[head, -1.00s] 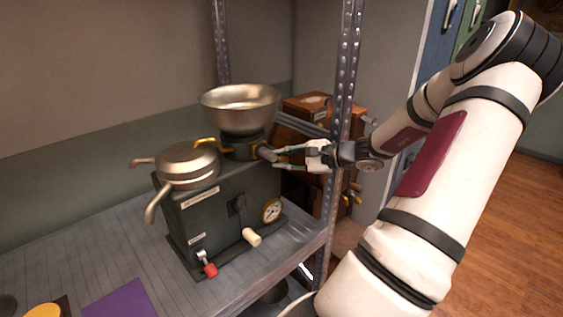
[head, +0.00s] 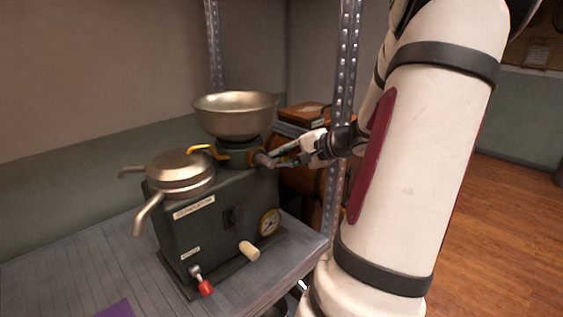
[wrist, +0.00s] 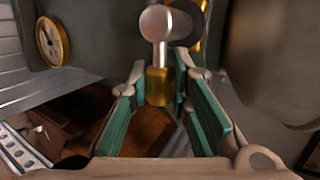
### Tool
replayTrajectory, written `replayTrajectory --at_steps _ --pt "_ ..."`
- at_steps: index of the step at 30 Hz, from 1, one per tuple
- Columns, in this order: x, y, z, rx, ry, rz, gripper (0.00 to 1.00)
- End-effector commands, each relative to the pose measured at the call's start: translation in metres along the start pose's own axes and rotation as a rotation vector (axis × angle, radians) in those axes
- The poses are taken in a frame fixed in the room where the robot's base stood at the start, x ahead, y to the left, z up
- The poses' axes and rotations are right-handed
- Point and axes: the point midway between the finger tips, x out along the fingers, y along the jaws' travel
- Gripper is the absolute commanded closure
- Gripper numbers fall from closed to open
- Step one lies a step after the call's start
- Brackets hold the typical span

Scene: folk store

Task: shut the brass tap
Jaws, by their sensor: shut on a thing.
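The brass tap sits under the metal bowl on the dark green machine (head: 215,215). Its yellow brass spout (head: 205,150) points left, and its short handle (head: 262,159) sticks out on the right. My gripper (head: 276,160) reaches in from the right at the handle. In the wrist view, the handle shows as a grey rounded end and stem (wrist: 160,25) with a brass-coloured part (wrist: 158,88) between the green-padded fingers of my gripper (wrist: 158,82). The gripper is shut on this handle. The tap's inner body is hidden under the bowl.
The metal bowl (head: 236,115) stands just above the tap. A lidded metal part with spouts (head: 180,172) is at left. A crank with a pale grip (head: 249,250) and a red-tipped lever (head: 205,287) jut forward. A shelf post (head: 343,110) stands close behind my arm.

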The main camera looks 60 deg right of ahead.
Motion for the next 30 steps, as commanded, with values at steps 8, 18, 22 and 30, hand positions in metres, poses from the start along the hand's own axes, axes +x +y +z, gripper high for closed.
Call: replayTrajectory --at_steps 8,18,22,30 --pt "0.000 -0.001 0.000 -0.008 0.003 0.001 1.00" --pt "0.000 -0.001 0.000 -0.007 0.002 0.000 0.60" --pt "0.000 -0.001 0.000 -0.007 0.002 0.001 0.60" --pt "-0.018 -0.001 -0.001 -0.007 0.006 0.001 0.60"
